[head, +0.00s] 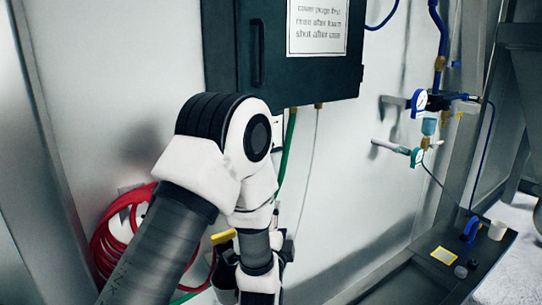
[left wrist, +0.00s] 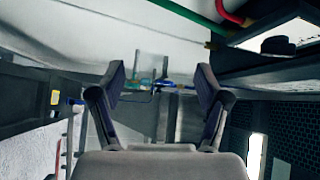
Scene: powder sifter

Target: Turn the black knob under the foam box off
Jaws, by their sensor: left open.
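The dark foam box (head: 225,45) hangs on the wall at the top of the head view, with a printed sheet on its front. In the left wrist view a round black knob (left wrist: 278,46) shows at the upper right, apparently on the box's underside. In the head view I cannot make out the knob; my left arm covers part of the area below the box. My left gripper (left wrist: 160,82) is open and empty, its two fingers spread. The knob lies to the right of the fingers, not between them. My right gripper is not in view.
A green hose (head: 288,145) and a thin pale line hang below the box. A coiled red hose (head: 105,245) is on the wall at left. Blue piping with gauges (head: 420,100) is at right. A dark bench (head: 400,280) holds small items at lower right.

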